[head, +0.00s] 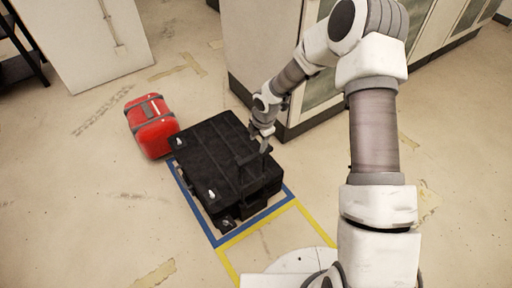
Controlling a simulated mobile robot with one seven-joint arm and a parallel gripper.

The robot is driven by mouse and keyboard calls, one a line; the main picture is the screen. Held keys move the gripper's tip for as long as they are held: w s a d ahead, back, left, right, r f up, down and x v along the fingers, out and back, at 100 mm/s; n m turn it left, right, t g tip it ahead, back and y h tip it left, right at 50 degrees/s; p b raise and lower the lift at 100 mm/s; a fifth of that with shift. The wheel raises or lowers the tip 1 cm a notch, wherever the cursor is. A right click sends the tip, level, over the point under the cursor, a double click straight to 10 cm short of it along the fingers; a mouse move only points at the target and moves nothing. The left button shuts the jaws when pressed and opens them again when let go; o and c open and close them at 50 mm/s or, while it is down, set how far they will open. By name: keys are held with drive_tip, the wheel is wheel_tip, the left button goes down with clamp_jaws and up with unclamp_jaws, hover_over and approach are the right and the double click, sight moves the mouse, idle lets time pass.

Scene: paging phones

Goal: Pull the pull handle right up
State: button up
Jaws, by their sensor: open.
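A black wheeled case (205,165) lies flat on the floor, inside a blue tape outline. Its black pull handle (250,159) is at the right part of the case and stands slightly above its surface. My gripper (263,140) points down at the handle's right end, with its fingers open. The fingers are small and dark here, so I cannot tell whether they straddle the handle bar or touch it.
A red case (152,125) stands just left of the black case. A cabinet (262,55) rises close behind my gripper. Yellow tape (255,228) marks the floor in front, near my base.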

wheel_tip(320, 180, up, 8)
drive_tip(key=s+p, duration=0.1)
drive_tip(key=shift+s+d+r, duration=0.2)
drive_tip(key=shift+d, duration=0.25)
drive_tip(key=s+d+r+m+t+h+p, duration=0.1)
drive_tip(key=s+d+r+m, duration=0.25)
drive_tip(key=r, duration=0.35)
drive_tip(key=s+d+r+m+h+p, duration=0.1)
drive_tip(key=s+d+r+m, duration=0.2)
drive_tip(key=r, duration=0.5)
drive_tip(key=s+d+r+m+t+h+p, duration=0.1)
drive_tip(key=s+d+r+m, duration=0.2)
drive_tip(key=r, duration=0.4)
drive_tip(key=s+d+r+m+t+y+p, duration=0.1)
drive_tip(key=s+r+m, duration=0.5)
drive_tip(key=s+m, duration=0.1)
drive_tip(key=s+d+r+m+p, duration=0.1)
drive_tip(key=s+d+r+m, duration=0.1)
drive_tip(key=s+r+m, duration=0.4)
drive_tip(key=s+m, duration=0.2)
drive_tip(key=s, duration=0.2)
drive_tip(key=shift+r+t+y, duration=0.15)
drive_tip(key=shift+t+y, duration=0.25)
